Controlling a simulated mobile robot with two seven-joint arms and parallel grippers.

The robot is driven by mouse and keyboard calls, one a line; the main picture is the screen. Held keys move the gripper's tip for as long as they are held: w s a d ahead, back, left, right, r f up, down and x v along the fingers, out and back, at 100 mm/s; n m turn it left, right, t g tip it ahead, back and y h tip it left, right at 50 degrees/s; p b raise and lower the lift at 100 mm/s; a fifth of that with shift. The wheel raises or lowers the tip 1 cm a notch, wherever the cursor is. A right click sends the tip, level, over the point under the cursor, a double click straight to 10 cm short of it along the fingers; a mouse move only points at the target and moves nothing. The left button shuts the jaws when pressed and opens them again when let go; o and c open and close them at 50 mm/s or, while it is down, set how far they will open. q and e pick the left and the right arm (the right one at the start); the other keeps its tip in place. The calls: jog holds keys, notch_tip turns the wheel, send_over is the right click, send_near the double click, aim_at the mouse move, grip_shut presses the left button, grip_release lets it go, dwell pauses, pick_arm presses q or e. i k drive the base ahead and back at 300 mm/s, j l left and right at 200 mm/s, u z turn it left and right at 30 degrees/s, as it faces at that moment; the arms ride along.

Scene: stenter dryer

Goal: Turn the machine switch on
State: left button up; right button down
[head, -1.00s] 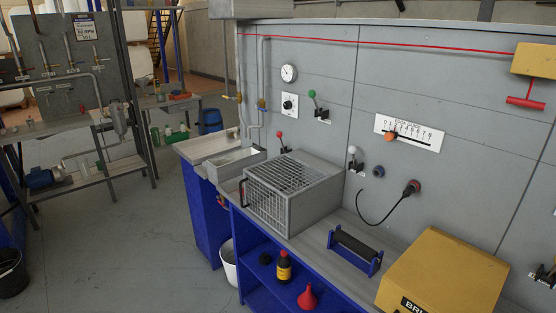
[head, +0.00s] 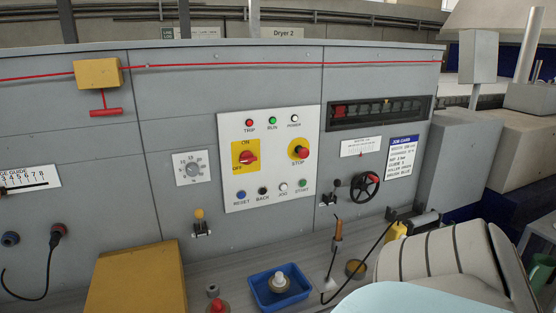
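The machine switch (head: 247,157) is a red rotary knob on a yellow plate marked ON at the top and OFF at the lower left. It sits on the white control panel (head: 270,196) in the middle of the head view. The knob's handle lies tilted, nearer to horizontal than upright; I cannot tell its exact setting. Above it are the TRIP, RUN and POWER lamps (head: 272,121). To its right is a red STOP button (head: 301,152) on a yellow plate. Neither of my grippers is in view.
A ledge below the panel holds a yellow box (head: 138,280), a blue tray (head: 281,290) with a white-topped item, and a soldering-iron-like tool (head: 338,230). A black handwheel (head: 365,187) sticks out at right. A cream padded object (head: 455,262) fills the lower right. The space before the switch looks clear.

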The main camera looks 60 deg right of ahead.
aim_at(247, 158)
jog(key=z, duration=1.65)
